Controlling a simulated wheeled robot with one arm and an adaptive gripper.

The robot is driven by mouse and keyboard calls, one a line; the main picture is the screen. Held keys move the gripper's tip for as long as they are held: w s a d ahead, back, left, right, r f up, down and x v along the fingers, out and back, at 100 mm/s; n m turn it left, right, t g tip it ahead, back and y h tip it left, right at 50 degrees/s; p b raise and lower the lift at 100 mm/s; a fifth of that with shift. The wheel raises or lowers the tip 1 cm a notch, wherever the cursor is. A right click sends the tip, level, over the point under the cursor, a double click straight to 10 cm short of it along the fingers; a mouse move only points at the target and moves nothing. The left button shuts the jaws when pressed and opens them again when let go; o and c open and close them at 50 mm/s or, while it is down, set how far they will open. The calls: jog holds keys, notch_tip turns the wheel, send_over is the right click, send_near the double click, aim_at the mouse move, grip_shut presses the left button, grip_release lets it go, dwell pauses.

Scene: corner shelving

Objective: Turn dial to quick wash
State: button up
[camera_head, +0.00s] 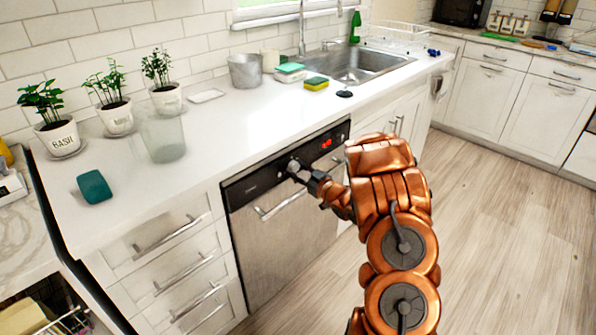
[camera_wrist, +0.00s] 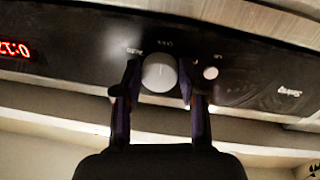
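The dial (camera_wrist: 160,72) is a round light-grey knob on the dishwasher's black control panel (camera_wrist: 90,62), which appears upside down in the wrist view. A short line mark shows on its face. Small, blurred labels surround it. My gripper (camera_wrist: 161,80) has one finger on each side of the dial, close against its edges with hardly any gap. In the head view my gripper (camera_head: 297,170) reaches the panel of the dishwasher (camera_head: 285,240); there the fingers largely hide the dial.
A small round light button (camera_wrist: 211,73) sits beside one finger. A red display (camera_head: 327,143) glows on the panel. The dishwasher handle (camera_head: 282,205) runs below my gripper. The white counter (camera_head: 225,125) juts above, with a sink (camera_head: 360,65). The wooden floor (camera_head: 500,220) is clear.

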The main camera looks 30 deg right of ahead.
jog(key=o, duration=0.4)
jog(key=s, duration=0.4)
jog(key=s+d, duration=0.1)
jog(key=s, duration=0.3)
jog(key=s+d, duration=0.1)
jog(key=s, duration=0.2)
jog(key=shift+s, duration=0.4)
dwell(0.4)
